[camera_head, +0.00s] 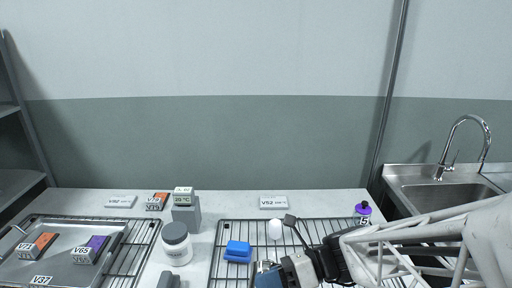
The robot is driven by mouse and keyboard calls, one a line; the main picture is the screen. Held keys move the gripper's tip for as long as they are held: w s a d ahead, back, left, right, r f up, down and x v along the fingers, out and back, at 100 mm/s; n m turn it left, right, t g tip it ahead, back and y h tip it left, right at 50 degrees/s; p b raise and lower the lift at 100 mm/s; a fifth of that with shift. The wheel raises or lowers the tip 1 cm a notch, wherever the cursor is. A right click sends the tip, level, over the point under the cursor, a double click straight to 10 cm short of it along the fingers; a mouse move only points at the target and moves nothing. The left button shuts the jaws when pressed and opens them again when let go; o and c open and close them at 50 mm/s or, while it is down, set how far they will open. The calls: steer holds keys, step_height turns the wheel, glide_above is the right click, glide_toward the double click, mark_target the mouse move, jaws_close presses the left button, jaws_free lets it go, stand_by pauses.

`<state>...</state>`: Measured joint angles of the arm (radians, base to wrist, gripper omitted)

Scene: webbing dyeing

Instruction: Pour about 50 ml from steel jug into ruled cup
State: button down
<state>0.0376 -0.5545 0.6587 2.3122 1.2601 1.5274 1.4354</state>
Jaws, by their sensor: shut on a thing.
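My gripper (264,273) is low in the head camera view, right of the middle, reaching in from the right. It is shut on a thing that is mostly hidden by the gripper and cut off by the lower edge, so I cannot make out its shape. I cannot clearly make out the steel jug or the ruled cup in this view. Any liquid and its level are out of sight.
A wire rack (229,226) lies under my gripper, with a blue block (238,250) on it. A white jar (177,246) stands left. A purple-capped bottle (362,210) stands back right. A tray (62,263) holds labelled blocks. A sink (430,193) is at right.

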mark_target(268, 264)
steer(key=shift+w+r, duration=0.1)
steer(key=shift+w+d+r+m, duration=0.1)
steer(key=shift+w+r+m, duration=0.15)
steer(key=shift+w, duration=0.15)
steer(key=shift+w+r+m, duration=0.1)
steer(key=shift+w+m, duration=0.15)
steer(key=shift+w, duration=0.1)
steer(key=shift+w+r+m+g, duration=0.25)
steer(key=shift+w+m+g, duration=0.05)
steer(key=shift+w, duration=0.25)
stand_by(0.8)
steer(key=shift+w+r+m+y, duration=0.15)
steer(key=shift+r+m+y, duration=0.05)
steer(key=shift+m+y, duration=0.1)
stand_by(1.0)
steer(key=shift+s+f+n, duration=0.45)
steer(key=shift+s+n, duration=0.1)
steer(key=shift+s, duration=0.35)
steer(key=shift+s+f+n, duration=0.45)
steer(key=shift+s+n, duration=0.1)
steer(key=shift+s, duration=0.3)
steer(key=shift+s+f+t+h, duration=0.15)
steer(key=shift+f+t+h, duration=0.1)
steer(key=shift+t+h, duration=0.15)
